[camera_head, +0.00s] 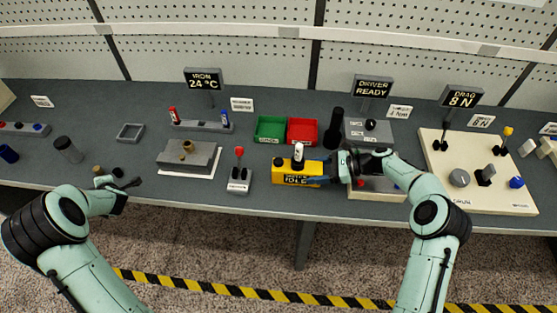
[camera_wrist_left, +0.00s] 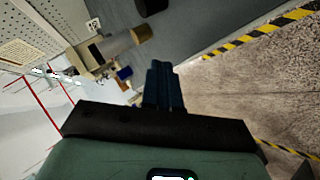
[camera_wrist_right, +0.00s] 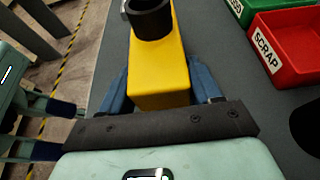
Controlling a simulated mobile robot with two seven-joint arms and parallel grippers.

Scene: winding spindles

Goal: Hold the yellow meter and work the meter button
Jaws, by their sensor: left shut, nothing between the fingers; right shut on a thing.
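The yellow meter (camera_head: 284,176) stands near the front edge of the bench, with a dark label on its front reading "IDLE". A white-and-black knob-like part (camera_head: 298,155) stands on its top. My right gripper (camera_head: 322,181) is shut on the meter's right end. In the right wrist view the blue fingers of my right gripper (camera_wrist_right: 158,88) lie along both sides of the yellow meter (camera_wrist_right: 160,75), and a black ring rises at its far end. My left gripper (camera_head: 130,184) is shut and empty at the left front of the bench; its blue fingers (camera_wrist_left: 163,85) are together. I cannot make out a separate meter button.
A small grey box with a red-topped lever (camera_head: 239,180) stands left of the meter. Green (camera_head: 270,129) and red (camera_head: 302,132) bins sit behind it. A cream panel (camera_head: 500,195) is at the right.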

